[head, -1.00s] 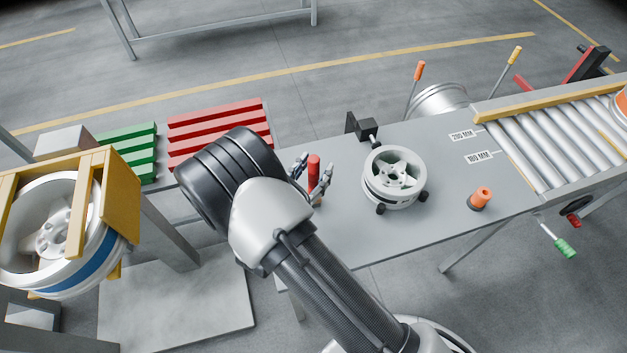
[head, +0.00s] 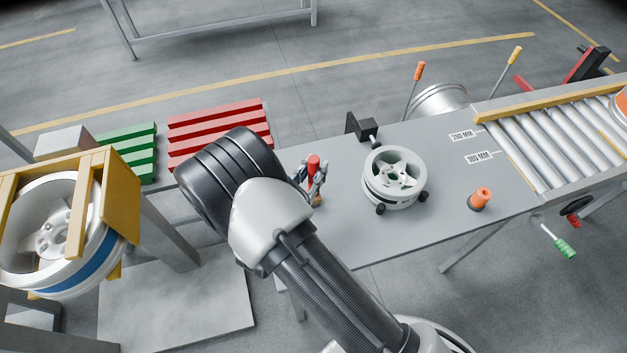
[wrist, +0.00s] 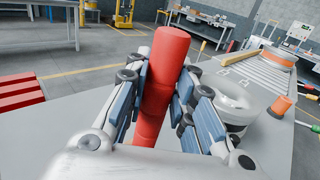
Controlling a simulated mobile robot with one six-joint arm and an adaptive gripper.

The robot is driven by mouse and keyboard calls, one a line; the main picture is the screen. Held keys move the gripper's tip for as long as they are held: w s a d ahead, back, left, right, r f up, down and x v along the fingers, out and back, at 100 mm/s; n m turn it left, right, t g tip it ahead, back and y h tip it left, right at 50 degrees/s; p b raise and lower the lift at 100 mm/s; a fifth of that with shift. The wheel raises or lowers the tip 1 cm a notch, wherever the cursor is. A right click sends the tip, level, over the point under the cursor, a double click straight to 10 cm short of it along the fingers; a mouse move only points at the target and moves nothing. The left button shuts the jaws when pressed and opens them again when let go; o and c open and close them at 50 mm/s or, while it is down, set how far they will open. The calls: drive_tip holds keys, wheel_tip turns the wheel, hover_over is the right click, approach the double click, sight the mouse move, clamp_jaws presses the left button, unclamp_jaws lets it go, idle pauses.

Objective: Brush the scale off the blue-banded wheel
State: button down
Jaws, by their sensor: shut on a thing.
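The blue-banded wheel (head: 95,262) sits at the far left in a yellow frame (head: 120,215), its blue band showing low on the rim. My gripper (head: 312,180) is over the grey table, right of my arm's dark wrist. It is shut on a red upright handle (head: 314,162), which also shows between the fingers in the wrist view (wrist: 166,75). A small tan part (head: 317,201) shows below the handle at table level; I cannot make out bristles. The gripper is far from the blue-banded wheel.
A pale wheel (head: 392,178) stands on the table (head: 450,200), right of my gripper, near a black clamp block (head: 364,127). An orange-topped peg (head: 481,198) is further right, then a roller conveyor (head: 550,140). Red (head: 220,130) and green (head: 128,150) slatted racks lie at left.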

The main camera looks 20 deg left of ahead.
sight(311, 163)
drive_tip(key=shift+r, duration=0.15)
drive_tip(key=shift+r+p, duration=1.75)
drive_tip(key=shift+r, duration=0.6)
